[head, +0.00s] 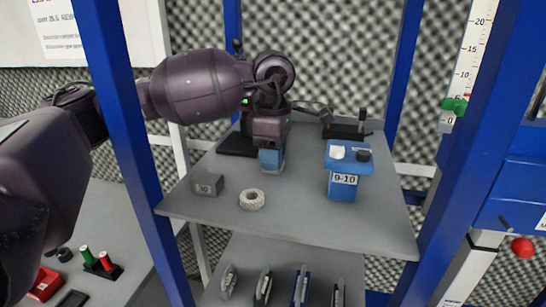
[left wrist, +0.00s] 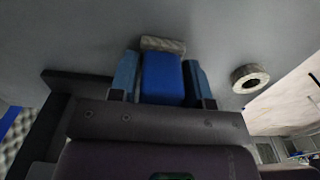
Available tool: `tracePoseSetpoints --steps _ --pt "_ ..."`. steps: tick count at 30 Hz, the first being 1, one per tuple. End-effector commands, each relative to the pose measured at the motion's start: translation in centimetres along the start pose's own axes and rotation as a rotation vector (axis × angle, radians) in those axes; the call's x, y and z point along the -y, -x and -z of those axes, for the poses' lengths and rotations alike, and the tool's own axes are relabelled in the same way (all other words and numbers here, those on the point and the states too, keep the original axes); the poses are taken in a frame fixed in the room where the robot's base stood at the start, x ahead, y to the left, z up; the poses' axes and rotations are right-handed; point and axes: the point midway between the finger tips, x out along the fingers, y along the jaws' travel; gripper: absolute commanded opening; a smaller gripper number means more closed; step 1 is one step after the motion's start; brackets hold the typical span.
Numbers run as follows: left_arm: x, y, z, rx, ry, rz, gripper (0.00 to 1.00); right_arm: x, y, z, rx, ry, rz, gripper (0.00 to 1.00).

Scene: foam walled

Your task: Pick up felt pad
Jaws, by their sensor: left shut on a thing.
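The felt pad (head: 272,171) is on the upper grey shelf, a small piece with a pale grey layer under a blue body. My left gripper (head: 270,157) points down over it and is shut on it. In the left wrist view, the blue body of the felt pad (left wrist: 162,76) sits between the two blue-tipped fingers, with its grey layer beyond the fingertips. The fingers hide its sides. I cannot tell whether its underside touches the shelf. My right gripper is not in view.
A grey block marked 30 (head: 207,185) and a pale ring (head: 252,199) lie in front. A blue box marked 9-10 (head: 342,187) stands right. Behind are a dark flat piece (head: 237,145) and a black stand (head: 344,132). Blue posts (head: 122,150) flank the shelf (head: 300,218); its front middle is clear.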

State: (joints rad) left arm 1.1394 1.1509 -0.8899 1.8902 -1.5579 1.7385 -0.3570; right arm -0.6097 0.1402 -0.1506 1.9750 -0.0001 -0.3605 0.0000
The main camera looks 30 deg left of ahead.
Motion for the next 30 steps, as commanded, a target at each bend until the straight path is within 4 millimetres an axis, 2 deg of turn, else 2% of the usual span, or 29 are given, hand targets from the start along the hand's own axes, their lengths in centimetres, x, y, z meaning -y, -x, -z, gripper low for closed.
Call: tracePoseSetpoints --steps 8,11,17,21,26,27,29,30 --pt "0.0 0.5 0.0 0.0 0.0 -0.001 0.16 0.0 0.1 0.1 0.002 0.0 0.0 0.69" --pt "0.0 1.7 0.0 0.001 0.0 -0.002 0.16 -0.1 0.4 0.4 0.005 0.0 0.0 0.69" --pt "-0.1 5.3 0.0 0.001 0.0 -0.001 0.16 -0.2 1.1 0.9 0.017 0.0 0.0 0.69" --pt "-0.1 7.5 0.0 0.002 0.001 -0.003 0.16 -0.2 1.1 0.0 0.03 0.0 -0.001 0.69" --pt "0.0 9.3 0.0 0.001 0.001 -0.001 0.16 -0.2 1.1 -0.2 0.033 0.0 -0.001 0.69" --pt "0.0 9.6 0.0 0.001 0.0 -0.001 0.08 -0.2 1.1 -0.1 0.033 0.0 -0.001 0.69" --pt "0.0 9.9 0.0 0.0 0.0 -0.001 0.0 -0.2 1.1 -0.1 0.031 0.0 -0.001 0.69" --pt "0.0 10.0 0.0 0.0 0.0 -0.001 0.0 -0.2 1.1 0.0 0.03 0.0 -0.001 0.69"
